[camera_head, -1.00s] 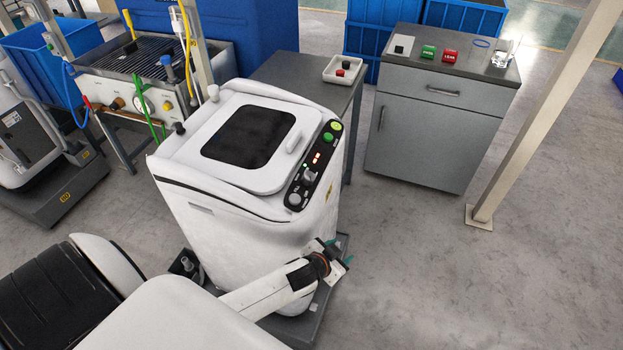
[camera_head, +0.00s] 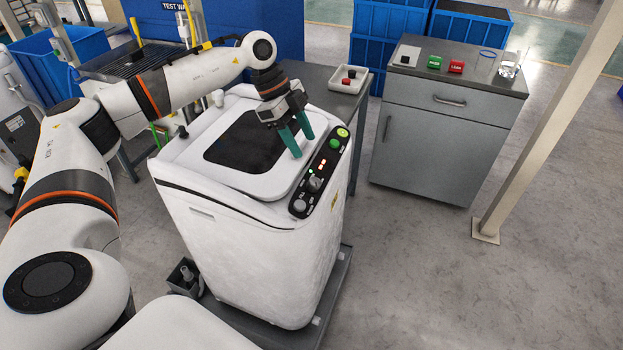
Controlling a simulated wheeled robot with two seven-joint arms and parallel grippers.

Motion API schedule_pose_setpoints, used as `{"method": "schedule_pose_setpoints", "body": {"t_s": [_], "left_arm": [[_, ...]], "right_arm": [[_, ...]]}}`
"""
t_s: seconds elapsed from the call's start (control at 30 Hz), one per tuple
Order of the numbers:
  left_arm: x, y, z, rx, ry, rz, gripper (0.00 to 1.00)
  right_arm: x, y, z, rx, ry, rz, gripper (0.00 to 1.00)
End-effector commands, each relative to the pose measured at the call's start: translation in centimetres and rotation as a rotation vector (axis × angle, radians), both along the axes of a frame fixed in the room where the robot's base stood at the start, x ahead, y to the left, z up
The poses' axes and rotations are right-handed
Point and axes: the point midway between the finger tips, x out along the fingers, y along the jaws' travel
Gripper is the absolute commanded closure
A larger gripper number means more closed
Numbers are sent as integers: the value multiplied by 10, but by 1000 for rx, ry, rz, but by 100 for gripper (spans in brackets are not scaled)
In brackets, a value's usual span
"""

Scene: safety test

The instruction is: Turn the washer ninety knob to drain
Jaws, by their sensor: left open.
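The white washer (camera_head: 262,238) stands upright in the middle of the view, with a dark window (camera_head: 240,148) in its lid. Its black control panel (camera_head: 322,172) runs along the right edge of the top. A grey knob (camera_head: 316,183) sits mid-panel, and another round knob (camera_head: 299,206) sits at the near end. The labels are too small to read, so I cannot tell which setting is chosen. My left gripper (camera_head: 303,148) is open and empty, its teal fingers pointing down above the lid, just left of the panel and apart from the knobs. My right gripper is not in view.
Green and yellow buttons (camera_head: 335,144) and small red lights share the panel. A grey cabinet (camera_head: 424,148) stands at the back right, a table with a white tray (camera_head: 349,79) behind the washer. A beige post (camera_head: 540,130) rises at right. The floor between is clear.

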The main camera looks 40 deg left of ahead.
Motion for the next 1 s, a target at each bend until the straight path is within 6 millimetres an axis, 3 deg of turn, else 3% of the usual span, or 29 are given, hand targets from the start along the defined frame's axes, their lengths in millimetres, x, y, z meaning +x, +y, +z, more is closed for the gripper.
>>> {"method": "schedule_pose_setpoints", "body": {"t_s": [0.07,0.17,0.7,1.0], "left_arm": [[-5,13,3,38,27,34,50],[-7,16,-2,56,43,48,50],[2,-21,-90,50,41,44,50],[3,-27,-107,50,39,45,50]], "right_arm": [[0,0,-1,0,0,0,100],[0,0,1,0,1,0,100],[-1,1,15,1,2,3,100],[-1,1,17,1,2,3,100]]}}
